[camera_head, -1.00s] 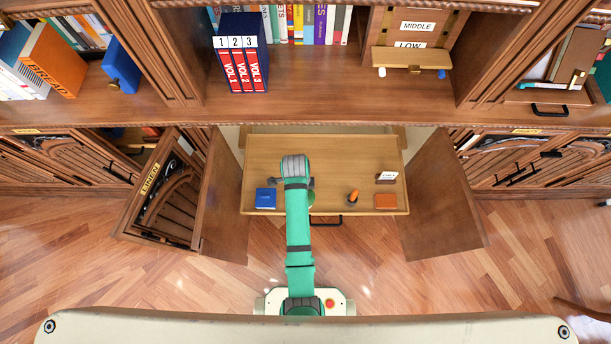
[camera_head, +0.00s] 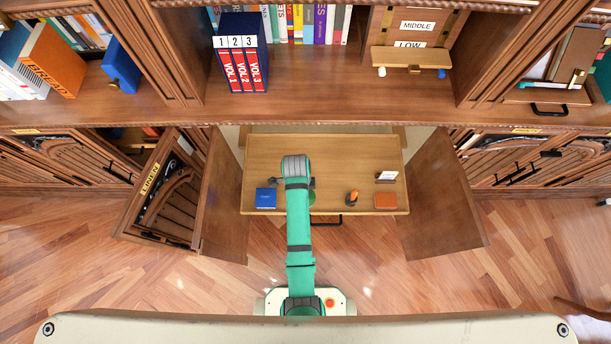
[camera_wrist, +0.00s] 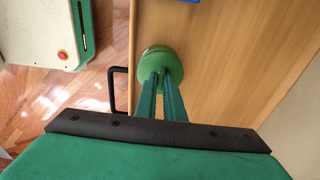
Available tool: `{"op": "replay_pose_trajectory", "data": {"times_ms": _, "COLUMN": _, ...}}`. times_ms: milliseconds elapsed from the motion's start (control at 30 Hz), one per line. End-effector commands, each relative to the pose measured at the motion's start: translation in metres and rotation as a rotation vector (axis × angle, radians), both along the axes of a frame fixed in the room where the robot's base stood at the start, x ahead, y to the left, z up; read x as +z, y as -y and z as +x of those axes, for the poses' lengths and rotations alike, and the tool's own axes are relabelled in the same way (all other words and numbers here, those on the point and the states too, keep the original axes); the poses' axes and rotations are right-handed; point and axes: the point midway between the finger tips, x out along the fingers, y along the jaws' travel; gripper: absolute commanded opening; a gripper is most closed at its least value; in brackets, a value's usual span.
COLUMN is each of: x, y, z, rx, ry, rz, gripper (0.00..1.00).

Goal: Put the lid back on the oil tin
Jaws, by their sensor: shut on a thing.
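My gripper (camera_wrist: 161,84) is shut at the top of a green round piece, which I take to be the lid of the oil tin (camera_wrist: 158,50). The same green shows along the right side of my arm in the head view (camera_head: 312,194), mostly hidden. It is over the pulled-out wooden board (camera_head: 335,150), near its front edge. Lid and tin look alike in green, so I cannot tell where one ends, or whether the lid is seated or held just above.
On the board (camera_wrist: 225,60) are a blue book (camera_head: 265,198), an orange-and-dark item (camera_head: 352,197), an orange box (camera_head: 385,201) and a small white card (camera_head: 386,177). A black handle (camera_wrist: 116,90) sticks out in front. Open cabinet doors (camera_head: 443,205) flank both sides.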

Motion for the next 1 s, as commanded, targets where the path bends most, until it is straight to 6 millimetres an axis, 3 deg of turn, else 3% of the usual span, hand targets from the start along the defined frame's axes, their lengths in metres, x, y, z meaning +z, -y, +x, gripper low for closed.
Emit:
{"op": "replay_pose_trajectory", "data": {"times_ms": 200, "x": 0.0001, "y": -0.0019, "z": 0.0001, "rx": 0.004, "ry": 0.001, "rz": 0.0, "gripper": 0.0}}
{"op": "replay_pose_trajectory", "data": {"times_ms": 233, "x": 0.0001, "y": -0.0023, "z": 0.0001, "rx": 0.005, "ry": 0.001, "rz": 0.0, "gripper": 0.15}}
{"op": "replay_pose_trajectory", "data": {"times_ms": 300, "x": 0.0, "y": -0.0041, "z": 0.0, "rx": 0.009, "ry": 0.0, "rz": 0.0, "gripper": 0.3}}
{"op": "replay_pose_trajectory", "data": {"times_ms": 500, "x": 0.0001, "y": -0.0073, "z": -0.0001, "rx": 0.016, "ry": 0.0, "rz": 0.0, "gripper": 0.3}}
{"op": "replay_pose_trajectory", "data": {"times_ms": 600, "x": 0.0001, "y": -0.0055, "z": 0.0, "rx": 0.012, "ry": 0.0, "rz": 0.0, "gripper": 0.49}}
{"op": "replay_pose_trajectory", "data": {"times_ms": 1000, "x": 0.0041, "y": -0.0054, "z": 0.0004, "rx": 0.012, "ry": 0.001, "rz": 0.0, "gripper": 0.49}}
